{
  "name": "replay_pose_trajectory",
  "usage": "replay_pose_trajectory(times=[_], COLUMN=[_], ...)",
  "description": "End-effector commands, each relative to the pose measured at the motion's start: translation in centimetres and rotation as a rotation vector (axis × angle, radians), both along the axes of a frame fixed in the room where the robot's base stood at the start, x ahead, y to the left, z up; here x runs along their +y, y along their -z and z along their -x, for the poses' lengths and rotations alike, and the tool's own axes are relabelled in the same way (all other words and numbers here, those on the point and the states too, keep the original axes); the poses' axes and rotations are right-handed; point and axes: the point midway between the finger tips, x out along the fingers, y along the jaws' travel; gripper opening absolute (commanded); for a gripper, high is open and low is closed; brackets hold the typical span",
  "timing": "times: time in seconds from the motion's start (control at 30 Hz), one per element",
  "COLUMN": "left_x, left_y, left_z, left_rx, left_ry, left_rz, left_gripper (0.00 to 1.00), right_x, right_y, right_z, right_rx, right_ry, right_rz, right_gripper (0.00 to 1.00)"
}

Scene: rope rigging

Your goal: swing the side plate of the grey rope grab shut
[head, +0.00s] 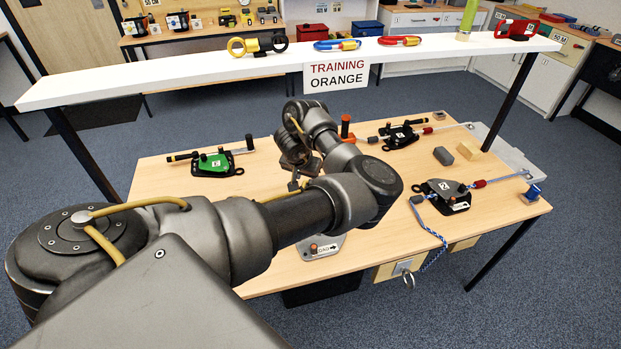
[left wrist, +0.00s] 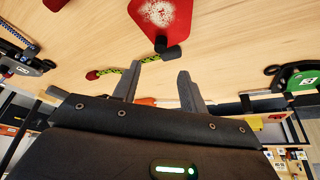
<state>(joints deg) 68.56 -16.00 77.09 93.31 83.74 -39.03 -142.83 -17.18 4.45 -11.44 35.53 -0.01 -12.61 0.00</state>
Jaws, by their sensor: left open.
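My left gripper (head: 293,184) is over the middle of the bench, its fingers pointing down. In the left wrist view its two fingers (left wrist: 160,92) are apart with nothing between them. Just beyond the fingertips is a red plate (left wrist: 150,12) with a pale worn patch and a dark knob (left wrist: 173,53) at its corner. A green-and-black rope (left wrist: 112,71) with a red end passes by one finger. My arm hides this spot in the head view. A black device (head: 457,205) marked 2 lies right with a blue rope. I cannot tell which device is the grey rope grab.
A green device (head: 222,167) lies at the left of the bench (head: 160,195), a black device (head: 400,143) at the back right. An orange post (head: 345,127) stands behind my arm. Grey and wooden blocks (head: 467,150) lie right. A white shelf (head: 190,74) spans the back.

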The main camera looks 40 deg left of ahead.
Motion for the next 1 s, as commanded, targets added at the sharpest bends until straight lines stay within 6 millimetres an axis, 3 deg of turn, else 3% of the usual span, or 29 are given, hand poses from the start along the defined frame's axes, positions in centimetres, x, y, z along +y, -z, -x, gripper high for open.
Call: replay_pose_trajectory(times=[0.1,0.4,0.6,0.93,1.0], left_x=[0.3,0.8,1.0,1.0,1.1], left_y=[2.9,7.6,8.8,8.8,8.8], left_z=[-0.6,-2.6,-3.3,-3.4,-3.4], left_rx=[0.006,0.003,0.000,-0.001,-0.001], left_ry=[0.004,0.002,0.000,0.000,0.000], left_rz=[-0.002,-0.002,-0.001,-0.001,-0.001], left_gripper=[0.43,0.43,0.43,0.43,0.34], right_x=[-0.2,-0.4,-0.5,-1.0,-1.1], right_y=[1.9,5.6,6.5,6.5,6.5], right_z=[0.0,0.0,0.0,-0.2,-0.1], right_rx=[0.001,0.000,0.002,-0.001,-0.001], right_ry=[-0.001,-0.002,-0.001,-0.004,-0.004], right_rz=[0.002,0.004,0.007,0.013,0.014], right_gripper=[0.36,0.36,0.36,0.36,0.36])
